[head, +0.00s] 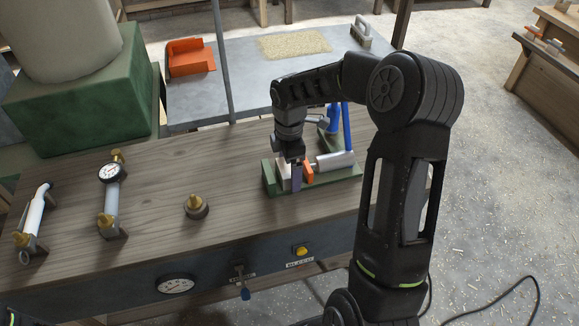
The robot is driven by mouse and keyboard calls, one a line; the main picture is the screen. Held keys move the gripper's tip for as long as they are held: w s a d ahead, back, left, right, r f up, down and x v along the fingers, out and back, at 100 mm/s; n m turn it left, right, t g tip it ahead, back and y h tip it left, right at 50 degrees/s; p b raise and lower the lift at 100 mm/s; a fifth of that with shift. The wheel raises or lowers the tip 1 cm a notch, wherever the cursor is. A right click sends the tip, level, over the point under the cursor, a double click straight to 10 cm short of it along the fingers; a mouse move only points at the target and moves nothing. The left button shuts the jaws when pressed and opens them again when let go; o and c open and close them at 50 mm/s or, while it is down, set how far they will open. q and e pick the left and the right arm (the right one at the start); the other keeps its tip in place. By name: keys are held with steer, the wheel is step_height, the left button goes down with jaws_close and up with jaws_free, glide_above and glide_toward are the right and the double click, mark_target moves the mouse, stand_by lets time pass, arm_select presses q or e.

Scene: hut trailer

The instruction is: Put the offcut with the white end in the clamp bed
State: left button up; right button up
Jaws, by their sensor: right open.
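The clamp (345,177) stands on the wooden bench top, with a green base, an orange pad (308,172), a pale cylinder and a raised blue lever (347,127). My right gripper (297,178) points down at the left part of the clamp bed, close to the orange pad, and is open. A small pale piece (283,171) shows just left of its fingers; I cannot tell if it is the offcut with the white end or part of the clamp. The gripper and wrist hide part of the bed. My left gripper is not in view.
The bench (240,210) also holds a brass fitting (196,206), a gauge on a tube (112,172) and a white tube tool (35,213) at left. A grey table (240,80) behind carries an orange bracket (190,58). The bench middle is mostly free.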

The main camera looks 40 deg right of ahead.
mark_target(289, 166)
step_height(289, 166, up, 12)
steer(key=shift+b, duration=0.45)
steer(key=shift+r, duration=0.15)
stand_by(0.5)
